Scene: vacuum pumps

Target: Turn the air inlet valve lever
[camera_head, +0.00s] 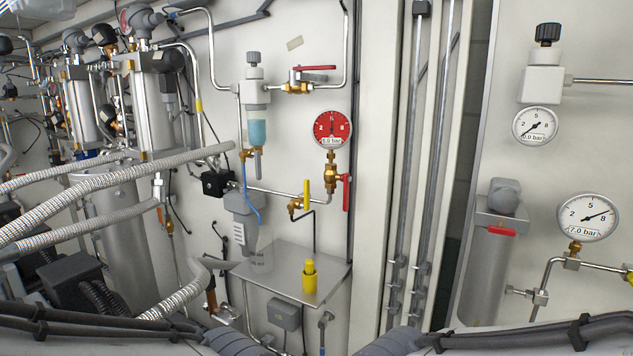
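A red lever (313,67) lies about level on a brass valve (297,87) in the upper pipe, right of the filter with the blue bowl (257,131). A second red lever (346,192) hangs upright beside the brass fitting under the red gauge. A yellow lever (306,194) stands upright on a small brass valve (294,206) to its left. No label shows which of these is the air inlet valve lever. Neither gripper is in the head view. Only grey and black parts of my arms show along the bottom edge.
The red gauge (332,129) reads about 5.0 bar. A metal shelf (270,278) juts out below, with a yellow-topped part (310,277) on it. Ribbed hoses (110,185) cross the left side. Vertical pipes (408,150) and a second panel with gauges (588,217) stand right.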

